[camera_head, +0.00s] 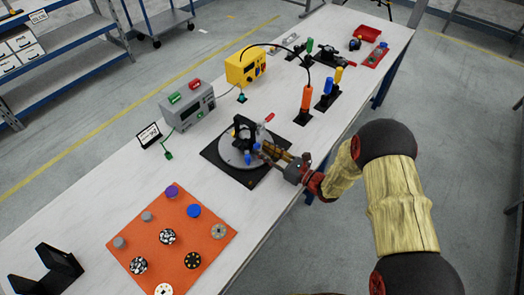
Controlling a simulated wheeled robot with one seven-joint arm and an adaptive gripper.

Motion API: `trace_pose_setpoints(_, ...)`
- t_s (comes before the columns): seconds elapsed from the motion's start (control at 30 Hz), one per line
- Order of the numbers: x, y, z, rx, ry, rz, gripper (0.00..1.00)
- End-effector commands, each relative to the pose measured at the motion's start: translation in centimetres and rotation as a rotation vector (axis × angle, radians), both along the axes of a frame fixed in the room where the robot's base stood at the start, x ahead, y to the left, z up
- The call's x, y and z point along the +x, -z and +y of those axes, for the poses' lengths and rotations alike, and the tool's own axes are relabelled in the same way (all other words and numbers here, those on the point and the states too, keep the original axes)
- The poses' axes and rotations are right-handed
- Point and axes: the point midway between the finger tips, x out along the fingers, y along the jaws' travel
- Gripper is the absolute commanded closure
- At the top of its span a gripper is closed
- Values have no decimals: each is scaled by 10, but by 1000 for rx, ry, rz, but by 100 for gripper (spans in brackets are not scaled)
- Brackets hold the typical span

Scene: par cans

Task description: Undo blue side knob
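A round grey fixture (230,152) with a black upright bracket (241,130) sits on a black square plate (252,180) in mid-table. Small blue knobs show on its right side, one lower (247,159) and one slightly higher (257,147). I cannot tell which is the side knob. My gripper (262,152) reaches in from the right, with its fingertips right beside the blue knobs. Contact is unclear at this size, and the fingers partly cover that side of the fixture. Whether the fingers are open or shut on a knob cannot be made out.
An orange mat (205,238) with several round pieces lies nearer on the table. A grey box (188,108) and yellow box (245,67) stand behind the fixture. An orange-handled tool (305,98) stands upright beyond it. The tabletop just left of the plate is clear.

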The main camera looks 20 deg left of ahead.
Motion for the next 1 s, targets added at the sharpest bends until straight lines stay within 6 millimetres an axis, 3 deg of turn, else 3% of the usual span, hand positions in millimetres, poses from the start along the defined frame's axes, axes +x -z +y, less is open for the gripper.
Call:
trace_pose_setpoints(0.2,6,0,15,0,0,-1,69)
trace_pose_setpoints(0.47,7,-1,16,0,0,-1,69)
trace_pose_setpoints(1.0,7,-1,16,-1,1,-1,99)
